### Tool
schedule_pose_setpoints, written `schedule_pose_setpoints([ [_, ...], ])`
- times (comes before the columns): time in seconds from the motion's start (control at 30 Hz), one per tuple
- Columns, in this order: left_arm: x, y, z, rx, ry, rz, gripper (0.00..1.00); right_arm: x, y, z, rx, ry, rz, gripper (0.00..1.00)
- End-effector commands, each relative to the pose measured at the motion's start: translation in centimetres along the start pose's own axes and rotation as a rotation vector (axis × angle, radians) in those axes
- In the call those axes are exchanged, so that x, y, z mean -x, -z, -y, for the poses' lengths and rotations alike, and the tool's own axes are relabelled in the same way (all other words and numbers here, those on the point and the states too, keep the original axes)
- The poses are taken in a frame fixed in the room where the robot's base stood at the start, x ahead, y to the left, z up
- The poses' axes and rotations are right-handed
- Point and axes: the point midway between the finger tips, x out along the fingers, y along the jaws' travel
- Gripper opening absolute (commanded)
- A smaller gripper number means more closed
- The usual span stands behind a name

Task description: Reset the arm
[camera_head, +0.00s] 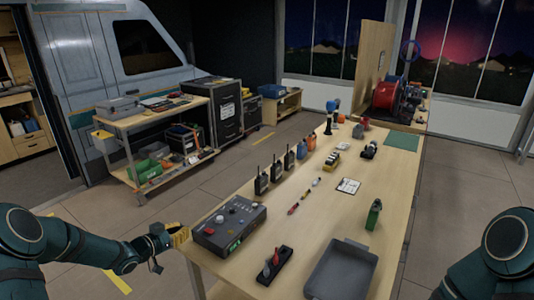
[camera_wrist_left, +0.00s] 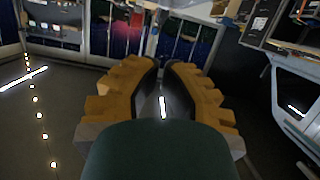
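My left arm (camera_head: 60,242) comes in from the left, and its gripper (camera_head: 180,236) is at the table's near left corner, just left of the grey control box. In the left wrist view, the yellow fingers of that gripper (camera_wrist_left: 162,68) stand apart with an empty gap between them. Part of my right arm (camera_head: 500,255) shows at the lower right edge. My right gripper is out of view.
The long wooden table (camera_head: 330,225) holds the control box (camera_head: 229,226), a grey tray (camera_head: 343,270), a black holder (camera_head: 274,266), several radios (camera_head: 261,184) and a green bottle (camera_head: 374,214). A loaded workbench (camera_head: 155,125) stands at the back left. The floor left of the table has free room.

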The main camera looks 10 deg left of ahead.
Motion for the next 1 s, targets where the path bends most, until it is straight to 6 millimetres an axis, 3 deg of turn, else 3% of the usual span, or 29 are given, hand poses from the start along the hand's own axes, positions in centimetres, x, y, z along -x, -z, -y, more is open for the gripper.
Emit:
schedule_pose_setpoints([
  [0.17,-2.5,-2.1,-4.7,0.112,0.001,0.062,0.0,0.0,0.0,0.0,0.0,0.0,0.0,0.0],
  [0.3,-4.4,-6.3,-12.1,0.272,0.015,0.213,0.0,0.0,0.0,0.0,0.0,0.0,0.0,0.0],
  [0.4,-4.2,-10.0,-17.8,0.374,0.029,0.365,0.0,0.0,0.0,0.0,0.0,0.0,0.0,0.0],
  [0.57,-0.7,-15.6,-26.6,0.497,0.057,0.643,0.0,0.0,0.0,0.0,0.0,0.0,0.0,0.0],
  [0.7,3.9,-19.1,-32.1,0.557,0.09,0.864,0.0,0.0,0.0,0.0,0.0,0.0,0.0,0.0],
  [0.83,7.4,-20.8,-35.0,0.584,0.118,1.001,0.0,0.0,0.0,0.0,0.0,0.0,0.0,0.0],
  [1.0,9.2,-21.5,-36.2,0.596,0.137,1.067,0.0,0.0,0.0,0.0,0.0,0.0,0.0,0.0],
])
